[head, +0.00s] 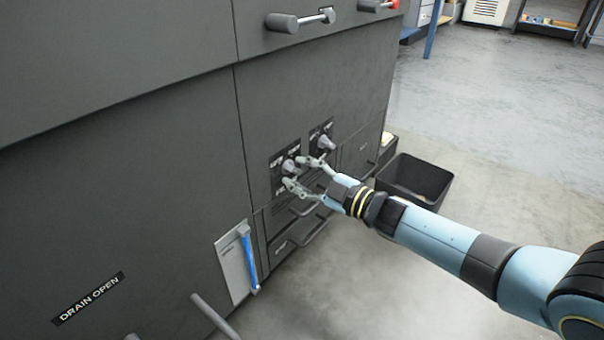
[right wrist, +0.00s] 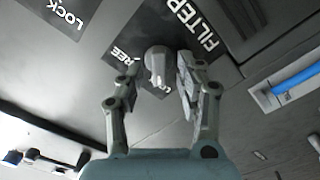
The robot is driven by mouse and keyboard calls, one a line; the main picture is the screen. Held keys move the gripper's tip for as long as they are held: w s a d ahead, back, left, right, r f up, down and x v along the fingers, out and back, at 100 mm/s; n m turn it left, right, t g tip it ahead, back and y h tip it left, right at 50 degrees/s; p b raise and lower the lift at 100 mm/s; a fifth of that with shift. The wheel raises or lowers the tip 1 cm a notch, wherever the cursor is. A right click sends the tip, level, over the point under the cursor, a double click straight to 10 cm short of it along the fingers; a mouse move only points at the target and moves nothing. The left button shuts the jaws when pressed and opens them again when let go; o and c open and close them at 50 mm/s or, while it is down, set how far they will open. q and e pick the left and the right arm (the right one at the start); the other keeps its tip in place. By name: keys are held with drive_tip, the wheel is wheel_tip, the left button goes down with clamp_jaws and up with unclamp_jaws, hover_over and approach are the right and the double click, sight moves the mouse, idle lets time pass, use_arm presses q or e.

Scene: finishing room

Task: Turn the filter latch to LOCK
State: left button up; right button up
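The filter latch is a small grey knob (right wrist: 157,62) on a black plate (right wrist: 205,22) lettered FILTER in the right wrist view. Part of FREE shows beside the knob and part of a second word starting LO shows below it. I cannot tell surely which mark the knob points to. In the head view the latch (head: 289,165) sits on the dark cabinet front. My right gripper (head: 307,171) is at the plate. In the right wrist view its fingers (right wrist: 158,82) stand open on either side of the knob, with gaps visible. My left gripper is out of view.
A similar latch (head: 325,142) on its own plate is just right of the filter latch. Drawer handles (head: 302,207) are below, and a blue lever (head: 249,260) is lower left. A black bin (head: 418,178) stands on the floor to the right; the floor beyond is open.

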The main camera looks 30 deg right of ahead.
drive_tip(key=shift+s+d, duration=0.1)
drive_tip(key=shift+s, duration=0.15)
drive_tip(key=v, duration=1.1)
drive_tip(key=shift+s, duration=0.2)
drive_tip(key=shift+d, duration=0.1)
